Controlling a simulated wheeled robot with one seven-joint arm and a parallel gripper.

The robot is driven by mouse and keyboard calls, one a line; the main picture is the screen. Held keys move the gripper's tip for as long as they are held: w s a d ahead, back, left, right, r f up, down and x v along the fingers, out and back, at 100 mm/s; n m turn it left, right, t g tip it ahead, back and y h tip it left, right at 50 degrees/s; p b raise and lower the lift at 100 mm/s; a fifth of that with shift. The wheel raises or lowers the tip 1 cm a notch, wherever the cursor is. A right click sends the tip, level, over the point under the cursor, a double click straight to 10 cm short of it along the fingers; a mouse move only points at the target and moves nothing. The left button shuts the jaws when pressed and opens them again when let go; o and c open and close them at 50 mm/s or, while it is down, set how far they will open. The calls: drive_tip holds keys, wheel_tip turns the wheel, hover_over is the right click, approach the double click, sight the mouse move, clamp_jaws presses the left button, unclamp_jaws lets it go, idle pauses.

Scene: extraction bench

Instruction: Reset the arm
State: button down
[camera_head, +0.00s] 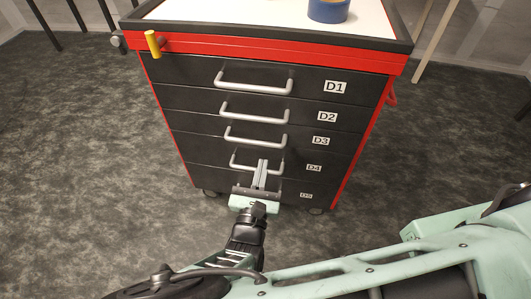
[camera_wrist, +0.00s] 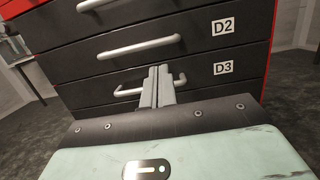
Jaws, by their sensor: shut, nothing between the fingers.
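My gripper (camera_head: 262,164) is shut and empty, in front of the lower drawers of a black and red drawer cabinet (camera_head: 368,140). In the head view its fingers overlap the D4 handle (camera_head: 238,163). In the wrist view my gripper (camera_wrist: 158,70) stands with its fingers together in front of the D3 handle (camera_wrist: 127,92), hiding its middle. I cannot tell whether the fingers touch a handle. My arm reaches in from the bottom of the head view. The drawers D1 to D5 look closed.
A yellow-handled item (camera_head: 152,43) sticks out at the top left corner. Dark carpet (camera_head: 80,120) is clear on both sides. Thin table legs (camera_head: 435,40) stand behind.

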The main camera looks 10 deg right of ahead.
drive_tip(key=shift+v, duration=1.5)
drive_tip(key=s+d+r+m+g+h, duration=0.2)
drive_tip(key=s+d+r+m+g, duration=0.7)
drive_tip(key=m+g, duration=0.75)
drive_tip(key=s+r+m+g+y+p, duration=0.1)
drive_tip(key=r+m+y+p, duration=0.3)
drive_tip(key=r, duration=0.9)
drive_tip(key=s+r+m+g+y+p, duration=0.1)
drive_tip(key=r+m+y+p, duration=0.3)
drive_tip(key=r+p, duration=0.5)
wheel_tip(320, 180, up, 4)
drive_tip(key=shift+s+f+y, duration=0.1)
drive_tip(key=shift+s+y, duration=0.7)
drive_tip(key=shift+s, duration=0.1)
drive_tip(key=shift+g, duration=0.25)
